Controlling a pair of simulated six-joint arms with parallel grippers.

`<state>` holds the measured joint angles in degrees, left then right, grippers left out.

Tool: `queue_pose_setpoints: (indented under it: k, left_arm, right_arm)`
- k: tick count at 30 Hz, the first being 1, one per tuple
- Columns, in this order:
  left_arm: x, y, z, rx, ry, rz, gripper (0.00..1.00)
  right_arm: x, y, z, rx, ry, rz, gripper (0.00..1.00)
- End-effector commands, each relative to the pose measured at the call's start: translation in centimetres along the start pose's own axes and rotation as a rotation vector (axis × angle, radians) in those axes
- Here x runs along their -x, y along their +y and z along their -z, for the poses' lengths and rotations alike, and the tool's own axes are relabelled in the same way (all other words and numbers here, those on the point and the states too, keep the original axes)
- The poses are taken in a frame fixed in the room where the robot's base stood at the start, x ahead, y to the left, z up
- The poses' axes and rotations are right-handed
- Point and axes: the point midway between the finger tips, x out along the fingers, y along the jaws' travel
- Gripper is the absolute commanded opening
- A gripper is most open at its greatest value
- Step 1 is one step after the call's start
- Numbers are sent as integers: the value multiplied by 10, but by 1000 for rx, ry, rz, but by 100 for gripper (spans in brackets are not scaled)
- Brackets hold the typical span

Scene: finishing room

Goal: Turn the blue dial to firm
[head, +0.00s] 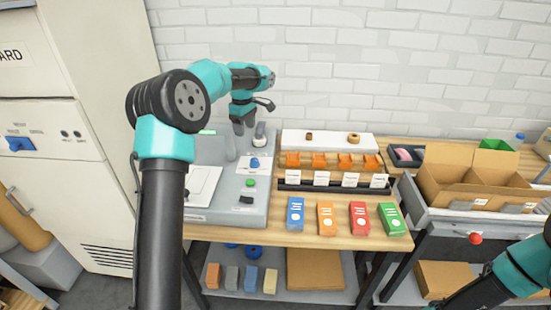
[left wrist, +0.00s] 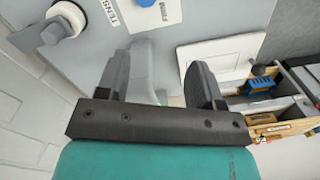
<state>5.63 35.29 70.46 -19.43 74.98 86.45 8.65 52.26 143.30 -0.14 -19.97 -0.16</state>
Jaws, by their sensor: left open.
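The blue dial (head: 254,163) sits on a white label plate on the sloping grey machine (head: 258,212) at the table's left end. In the left wrist view only a part of the blue dial (left wrist: 146,3) shows at the top edge, beside lettering that looks like "FIRM". My left gripper (head: 244,128) is over the machine's back part, behind the dial and apart from it. In the left wrist view its fingers (left wrist: 160,72) are spread, with a grey upright part (left wrist: 143,62) of the machine showing between them. My right gripper is out of view.
A green button (head: 250,183) and a black switch (head: 246,199) are in front. Orange holders (head: 318,160) and coloured packets (head: 326,218) lie to the right. Another blue knob (head: 20,143) is on the left cabinet.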

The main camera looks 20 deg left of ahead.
Motion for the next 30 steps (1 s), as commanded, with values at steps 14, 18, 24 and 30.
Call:
queue_pose_setpoints:
  k: [14,18,24,30]
  left_arm:
    - [23,16,-11,28,26,-28,61]
    - [19,16,-10,28,26,-27,61]
    - [0,16,-10,27,26,-26,61]
    - [-32,17,-9,27,26,-25,61]
  right_arm:
    - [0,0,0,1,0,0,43]
    - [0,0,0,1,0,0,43]
    - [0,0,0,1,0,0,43]
    - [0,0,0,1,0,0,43]
